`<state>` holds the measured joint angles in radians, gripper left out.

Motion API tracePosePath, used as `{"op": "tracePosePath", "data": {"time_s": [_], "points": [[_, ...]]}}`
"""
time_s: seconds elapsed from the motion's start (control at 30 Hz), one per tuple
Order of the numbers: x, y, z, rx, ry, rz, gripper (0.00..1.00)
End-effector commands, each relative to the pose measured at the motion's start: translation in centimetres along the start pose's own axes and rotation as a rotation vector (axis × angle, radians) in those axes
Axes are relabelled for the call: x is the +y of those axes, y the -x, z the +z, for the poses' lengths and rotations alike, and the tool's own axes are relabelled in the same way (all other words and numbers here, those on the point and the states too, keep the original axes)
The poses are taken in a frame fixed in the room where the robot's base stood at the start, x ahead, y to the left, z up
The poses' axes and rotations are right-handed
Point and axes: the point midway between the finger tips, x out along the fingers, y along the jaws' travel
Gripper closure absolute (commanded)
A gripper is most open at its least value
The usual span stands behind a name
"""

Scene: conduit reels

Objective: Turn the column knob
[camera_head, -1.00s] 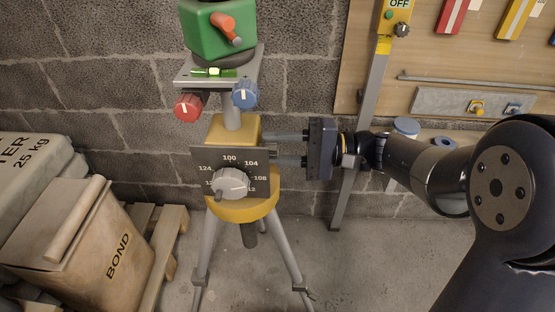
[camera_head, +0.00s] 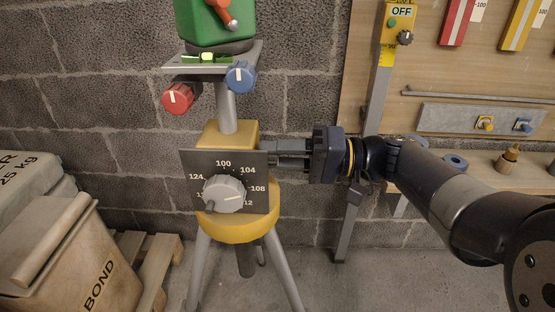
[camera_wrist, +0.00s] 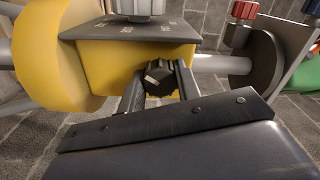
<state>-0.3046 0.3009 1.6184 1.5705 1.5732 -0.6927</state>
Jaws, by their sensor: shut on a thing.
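A dark faceted knob (camera_wrist: 160,78) sits on the side of the yellow column block (camera_wrist: 105,60) in the wrist view. My gripper (camera_head: 275,154) reaches in from the right in the head view, and its fingers are shut on this knob, one on either side. In the head view the fingers and the dark dial plate (camera_head: 192,165) hide the knob. The yellow block (camera_head: 243,132) tops a grey tripod. A grey pointer knob (camera_head: 224,194) on the plate stands among numbers such as 100, 104 and 124; nothing touches it.
Above, the column carries a red knob (camera_head: 177,98), a blue knob (camera_head: 240,77), a green level vial (camera_head: 207,58) and a green instrument (camera_head: 212,24). Sacks (camera_head: 92,260) and a pallet (camera_head: 160,265) stand at left. A pegboard and shelf are at right.

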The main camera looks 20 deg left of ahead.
Motion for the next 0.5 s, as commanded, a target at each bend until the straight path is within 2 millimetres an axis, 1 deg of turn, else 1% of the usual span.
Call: {"op": "tracePosePath", "data": {"time_s": [0.4, 0.43, 0.5], "points": [[0.14, 0.02, 0.09, -0.002, 0.002, 0.003, 0.91], [0.14, 0.02, 0.09, -0.002, 0.002, 0.002, 0.66], [0.13, 0.02, 0.08, -0.002, 0.002, 0.002, 0.6]]}}
